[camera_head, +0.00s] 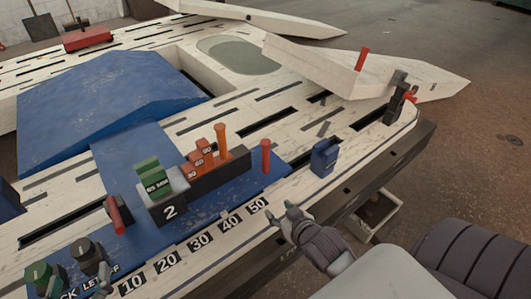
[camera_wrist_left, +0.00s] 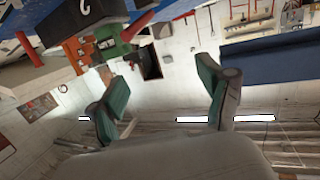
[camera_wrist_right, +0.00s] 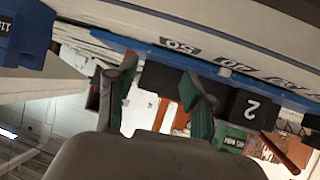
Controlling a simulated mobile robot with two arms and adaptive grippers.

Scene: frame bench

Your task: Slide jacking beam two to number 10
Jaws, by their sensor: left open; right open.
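Jacking beam two (camera_head: 213,172) is a dark bar with a grey end block marked 2 (camera_head: 170,211), a green block (camera_head: 150,177) on top and orange-red pieces (camera_head: 204,153) behind. It lies on the blue strip behind the number row; its exact reading is unclear. Label 10 (camera_head: 132,281) is at the row's left end. My right gripper (camera_head: 280,212) is open and empty beside label 50 (camera_head: 258,205), apart from the beam. My left gripper (camera_wrist_left: 163,80) is open and empty in its wrist view, with the 2 block (camera_wrist_left: 85,8) at upper left.
Red posts (camera_head: 118,215) and (camera_head: 265,156) stand left and right of the beam. A blue block (camera_head: 324,158) sits on the bench near the right edge. Dark and green knobs (camera_head: 88,257) stand at the front left. A white box (camera_head: 375,215) sits below the bench edge.

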